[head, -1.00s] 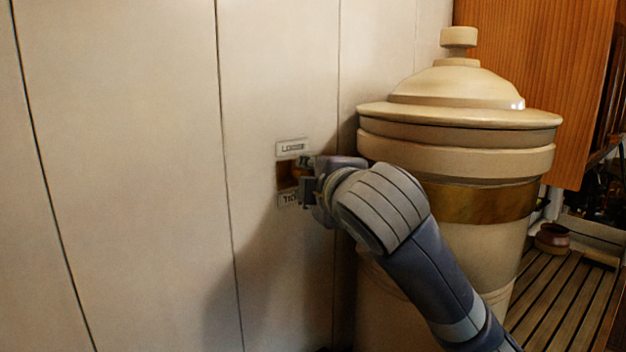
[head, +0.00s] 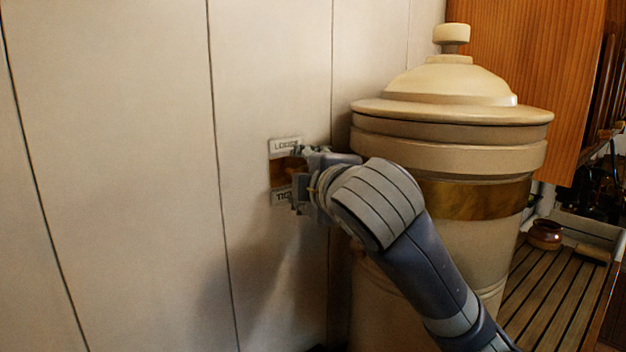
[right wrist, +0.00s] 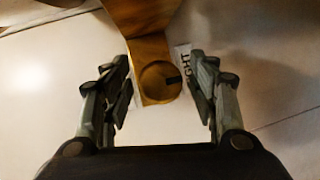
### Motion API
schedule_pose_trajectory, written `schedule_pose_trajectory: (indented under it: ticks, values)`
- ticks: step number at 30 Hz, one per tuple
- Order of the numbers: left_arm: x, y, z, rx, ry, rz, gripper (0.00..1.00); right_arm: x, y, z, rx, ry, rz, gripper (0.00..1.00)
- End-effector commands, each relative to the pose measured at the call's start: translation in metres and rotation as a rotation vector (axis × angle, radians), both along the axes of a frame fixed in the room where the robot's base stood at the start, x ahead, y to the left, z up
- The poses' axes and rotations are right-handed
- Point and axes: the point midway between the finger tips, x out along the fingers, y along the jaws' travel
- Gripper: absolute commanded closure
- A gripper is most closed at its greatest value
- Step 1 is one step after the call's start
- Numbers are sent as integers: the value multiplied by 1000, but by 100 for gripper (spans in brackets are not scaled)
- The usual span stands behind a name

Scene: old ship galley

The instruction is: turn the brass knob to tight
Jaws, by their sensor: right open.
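The brass knob (right wrist: 160,82) is a round disc with a dark mark on its right side, on a brass backing piece (right wrist: 150,47) in the right wrist view. My right gripper (right wrist: 161,88) is open, with one finger on each side of the knob and a visible gap on both sides. In the head view my right gripper (head: 299,180) is at the wall and hides the knob; some brass backing (head: 283,172) shows. A "LOOSE" label (head: 284,146) is above it and a partly covered "TIGHT" label (head: 280,197) below. My left gripper is not in view.
A large cream lidded container (head: 440,150) with a brass band stands right of the panel, close behind my right arm. The pale panelled wall (head: 110,180) to the left is clear. A slatted surface (head: 550,290) with a small brown pot (head: 545,235) is at far right.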

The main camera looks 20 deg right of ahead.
Motion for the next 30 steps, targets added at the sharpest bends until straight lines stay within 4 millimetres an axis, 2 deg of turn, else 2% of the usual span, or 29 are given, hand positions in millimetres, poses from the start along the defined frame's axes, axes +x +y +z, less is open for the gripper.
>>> schedule_pose_trajectory:
  ticks: [5,9,15,21,30]
  values:
    - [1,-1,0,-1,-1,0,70,-24,1,7,0,-7,2,46]
    - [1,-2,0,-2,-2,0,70,-57,1,13,-1,-8,3,46]
    - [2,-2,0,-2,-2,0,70,-81,0,20,-6,-13,-2,46]
    - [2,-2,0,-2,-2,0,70,-101,2,23,-5,-11,4,46]
    - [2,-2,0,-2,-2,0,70,-114,2,22,0,-3,0,46]
